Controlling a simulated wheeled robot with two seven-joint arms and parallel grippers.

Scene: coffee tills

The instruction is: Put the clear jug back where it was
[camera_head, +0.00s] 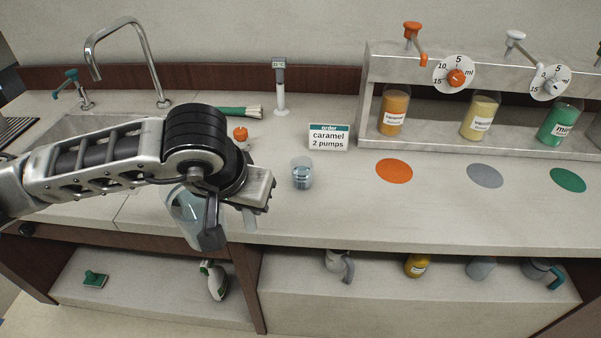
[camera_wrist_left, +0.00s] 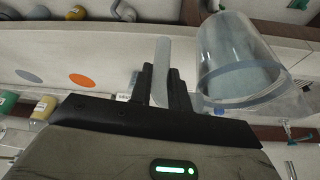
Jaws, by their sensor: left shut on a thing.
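The clear jug (camera_head: 184,214) hangs tilted at the counter's front edge in the head view, partly hidden by my left arm. My left gripper (camera_head: 255,207) is shut on its pale handle. In the left wrist view, the handle stands between the two dark fingers (camera_wrist_left: 162,88). The jug's clear body (camera_wrist_left: 238,62) is to the right of the fingers there. My right gripper is not in view.
A small glass (camera_head: 302,173) stands on the counter near an order sign (camera_head: 328,138). A sink tap (camera_head: 150,60) is at the back left. The lower shelf holds a spray bottle (camera_head: 215,280), a grey pitcher (camera_head: 338,265) and other items.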

